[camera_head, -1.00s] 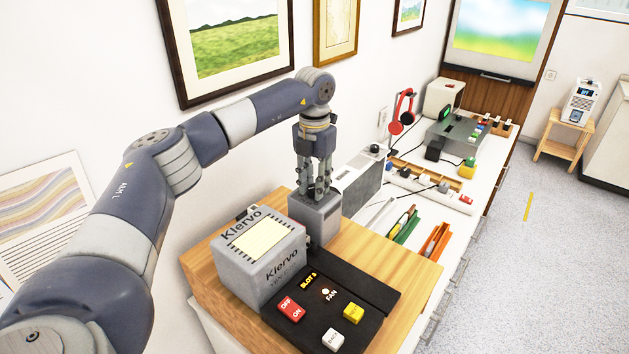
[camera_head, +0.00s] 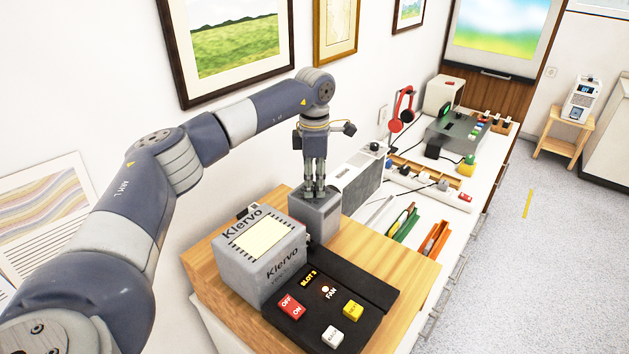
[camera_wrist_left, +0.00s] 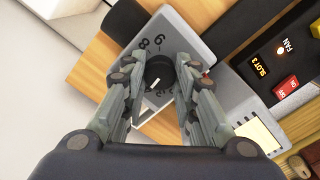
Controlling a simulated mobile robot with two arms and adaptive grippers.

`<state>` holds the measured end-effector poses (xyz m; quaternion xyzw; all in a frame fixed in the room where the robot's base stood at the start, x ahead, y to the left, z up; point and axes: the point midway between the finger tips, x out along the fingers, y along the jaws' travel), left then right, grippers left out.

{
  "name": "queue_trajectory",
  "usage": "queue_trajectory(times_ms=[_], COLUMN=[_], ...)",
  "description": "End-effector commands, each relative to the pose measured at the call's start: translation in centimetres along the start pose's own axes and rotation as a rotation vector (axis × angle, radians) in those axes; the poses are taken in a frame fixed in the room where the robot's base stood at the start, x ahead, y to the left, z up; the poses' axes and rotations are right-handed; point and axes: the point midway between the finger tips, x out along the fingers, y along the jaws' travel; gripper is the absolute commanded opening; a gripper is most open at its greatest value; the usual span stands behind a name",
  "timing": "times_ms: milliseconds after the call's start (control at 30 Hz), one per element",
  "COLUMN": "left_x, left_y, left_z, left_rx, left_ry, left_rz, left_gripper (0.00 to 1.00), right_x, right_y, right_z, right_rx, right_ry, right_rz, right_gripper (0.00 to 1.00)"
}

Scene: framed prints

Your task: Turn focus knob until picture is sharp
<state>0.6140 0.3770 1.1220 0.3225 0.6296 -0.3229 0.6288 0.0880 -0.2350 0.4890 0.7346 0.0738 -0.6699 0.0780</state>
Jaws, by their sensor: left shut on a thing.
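The focus knob (camera_wrist_left: 159,72) is a black dial with a white mark, on the top of a grey box that carries printed numbers. That grey box (camera_head: 322,222) stands behind the projector body in the head view. My left gripper (camera_head: 314,192) points straight down and is shut on the knob, with a finger on each side of it in the wrist view (camera_wrist_left: 160,80). The projected picture (camera_head: 500,32) on the screen at the back is blurred, with soft green, white and blue areas. My right gripper is not in view.
The grey Klervo projector (camera_head: 262,262) and its black control panel (camera_head: 345,290) with red, yellow and white buttons sit on the wooden top. A grey speaker-like box (camera_head: 358,182) stands close behind.

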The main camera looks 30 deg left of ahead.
Motion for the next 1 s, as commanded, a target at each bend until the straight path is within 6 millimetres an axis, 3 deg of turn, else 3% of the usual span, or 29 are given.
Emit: queue_trajectory(times_ms=[500, 1000], left_x=[-0.13, -0.16], left_y=[0.13, 0.16], left_z=[-0.01, -0.01], left_rx=[0.321, 0.373], left_ry=[-0.001, -0.001], left_rz=[0.003, 0.004], left_gripper=[0.03, 0.03], right_x=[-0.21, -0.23], right_y=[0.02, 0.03], right_z=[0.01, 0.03], right_rx=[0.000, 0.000], right_ry=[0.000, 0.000], right_rz=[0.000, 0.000], right_gripper=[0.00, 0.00])
